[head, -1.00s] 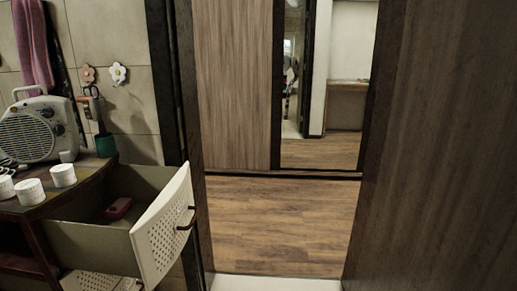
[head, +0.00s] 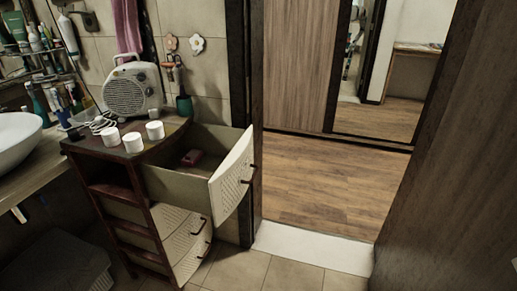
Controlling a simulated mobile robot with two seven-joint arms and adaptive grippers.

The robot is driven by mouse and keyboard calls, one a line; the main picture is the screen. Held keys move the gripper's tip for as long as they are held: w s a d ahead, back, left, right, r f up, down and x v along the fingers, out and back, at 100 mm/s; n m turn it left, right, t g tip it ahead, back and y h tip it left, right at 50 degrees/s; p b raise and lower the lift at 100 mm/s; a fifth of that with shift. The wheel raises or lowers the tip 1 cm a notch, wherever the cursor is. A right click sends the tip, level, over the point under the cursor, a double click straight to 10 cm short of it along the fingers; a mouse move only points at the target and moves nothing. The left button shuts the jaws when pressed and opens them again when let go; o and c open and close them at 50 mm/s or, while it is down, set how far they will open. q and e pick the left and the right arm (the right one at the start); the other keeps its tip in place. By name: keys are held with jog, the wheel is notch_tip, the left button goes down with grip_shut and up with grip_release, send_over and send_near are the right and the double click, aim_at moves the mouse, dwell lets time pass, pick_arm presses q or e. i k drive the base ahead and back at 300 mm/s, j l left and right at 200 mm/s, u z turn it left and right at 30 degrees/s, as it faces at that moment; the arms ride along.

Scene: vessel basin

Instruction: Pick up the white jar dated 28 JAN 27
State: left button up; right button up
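Three small white jars stand on top of a dark wooden cabinet in the head view. One is at the left (head: 110,136), one in the middle toward the front (head: 133,143), and one at the right (head: 155,130). The jars are too small for me to read any date on them. Neither of my grippers shows in the view.
A fan heater (head: 133,89) stands behind the jars. A white basin (head: 18,138) is at the left. A doorway with wooden floor (head: 325,190) opens at the right.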

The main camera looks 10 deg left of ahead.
aim_at(111, 136)
jog(key=i+j+u, duration=0.3)
jog(key=u, duration=0.15)
jog(key=i+j+u, duration=0.15)
jog(key=i+u, duration=0.3)
jog(key=i+j+u, duration=0.1)
jog(key=i+u, duration=0.2)
jog(key=u, duration=0.15)
